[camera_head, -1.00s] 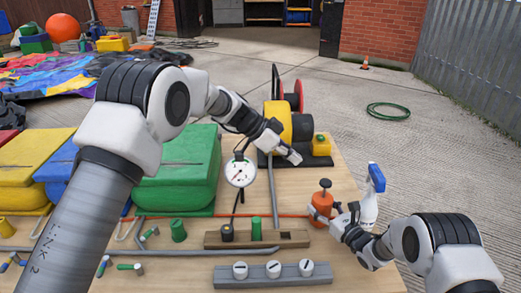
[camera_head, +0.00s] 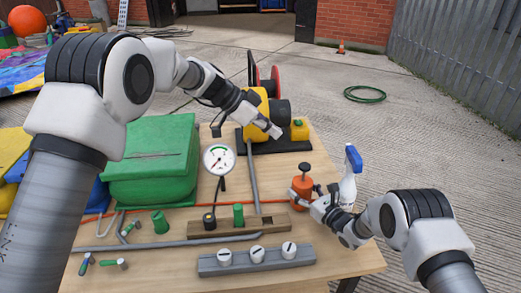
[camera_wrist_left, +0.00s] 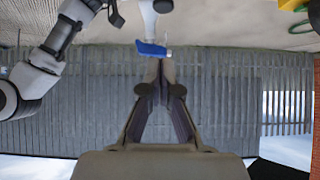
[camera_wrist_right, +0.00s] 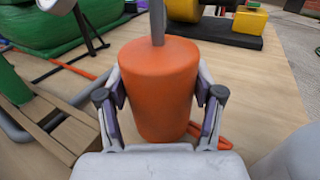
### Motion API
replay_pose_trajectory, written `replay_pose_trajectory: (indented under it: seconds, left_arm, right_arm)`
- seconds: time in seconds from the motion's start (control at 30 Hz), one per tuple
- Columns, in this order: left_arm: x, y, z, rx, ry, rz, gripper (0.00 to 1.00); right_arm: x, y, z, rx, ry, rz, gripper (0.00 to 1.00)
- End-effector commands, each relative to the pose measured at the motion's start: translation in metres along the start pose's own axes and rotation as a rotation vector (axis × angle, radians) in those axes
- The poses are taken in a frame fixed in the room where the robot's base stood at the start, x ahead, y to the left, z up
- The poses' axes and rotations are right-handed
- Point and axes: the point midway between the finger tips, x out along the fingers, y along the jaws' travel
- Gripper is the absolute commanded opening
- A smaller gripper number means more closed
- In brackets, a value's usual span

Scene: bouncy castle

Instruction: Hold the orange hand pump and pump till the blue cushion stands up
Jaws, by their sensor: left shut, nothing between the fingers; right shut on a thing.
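The orange hand pump (camera_head: 302,186) stands upright on the table with its dark knob (camera_head: 304,167) raised a little above the body. My right gripper (camera_head: 304,197) is shut around the pump body; in the right wrist view the fingers press on both sides of the orange cylinder (camera_wrist_right: 157,85). The grey rod rises from its top. My left gripper (camera_head: 278,132) is shut and empty, in the air above and behind the pump, to its left. Its closed fingers show in the left wrist view (camera_wrist_left: 160,68). The blue cushion (camera_head: 92,206) is mostly hidden behind my left arm and the green cushion.
A green cushion (camera_head: 152,165) stands left of a pressure gauge (camera_head: 219,159). A yellow and black machine with a red reel (camera_head: 268,86) is at the back. A spray bottle (camera_head: 348,186) stands just right of the pump. A grey bar with white knobs (camera_head: 257,260) lies in front.

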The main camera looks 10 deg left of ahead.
Motion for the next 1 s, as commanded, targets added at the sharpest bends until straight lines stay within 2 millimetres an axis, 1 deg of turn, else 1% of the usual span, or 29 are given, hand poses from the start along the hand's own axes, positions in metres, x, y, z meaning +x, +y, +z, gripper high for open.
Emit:
replay_pose_trajectory:
  seconds: [0.13, 0.27, 0.6, 0.67, 0.7, 0.8, 1.0]
  left_arm:
    - [0.004, 0.000, 0.000, 0.000, -0.001, 0.000, 0.00]
    - [0.021, 0.000, 0.000, 0.000, -0.001, 0.000, 0.00]
    - [0.095, 0.000, 0.001, 0.001, -0.001, 0.002, 0.00]
    - [0.106, 0.000, 0.003, -0.001, -0.001, 0.001, 0.00]
    - [0.110, 0.000, 0.010, -0.003, 0.000, 0.001, 0.00]
    - [0.120, 0.000, 0.020, -0.001, 0.000, 0.001, 0.00]
    - [0.129, 0.000, 0.029, 0.001, 0.000, 0.000, 0.00]
  right_arm:
    - [0.000, 0.000, 0.001, 0.000, -0.001, 0.000, 0.10]
    - [0.000, 0.000, 0.001, 0.000, -0.001, 0.000, 0.10]
    - [0.000, 0.000, 0.001, -0.001, -0.001, 0.000, 0.10]
    - [0.000, 0.000, 0.001, -0.001, -0.001, 0.000, 0.10]
    - [0.000, 0.000, 0.001, -0.001, -0.001, 0.000, 0.10]
    - [0.000, 0.000, 0.001, -0.001, -0.001, 0.000, 0.10]
    - [0.000, 0.000, 0.001, 0.000, -0.001, 0.000, 0.10]
